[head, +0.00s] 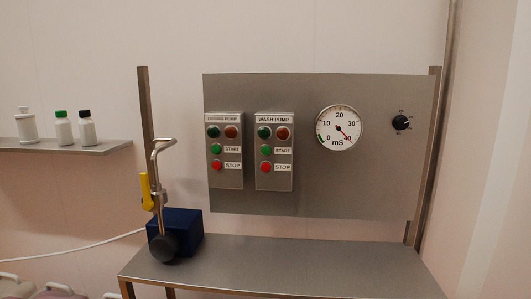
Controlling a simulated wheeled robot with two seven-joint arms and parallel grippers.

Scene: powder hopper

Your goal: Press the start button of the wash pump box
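The wash pump box (284,183) is a grey upright box on the steel panel, labelled "WASH PUMP". Its green start button (266,149) sits at the left of a "START" label. Its red stop button (266,167) is just below, beside a "STOP" label. A dark green lamp (264,132) and a brownish red lamp (283,133) are side by side above them. Nothing covers the box. Neither of my grippers shows in the head view.
A similar box (228,183) labelled dosing pump is close at the left. A dial gauge (339,128) and black knob (401,122) are at the right. A blue block (190,230) with a metal lever stands at the bench's (290,262) left end; the bench is otherwise clear.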

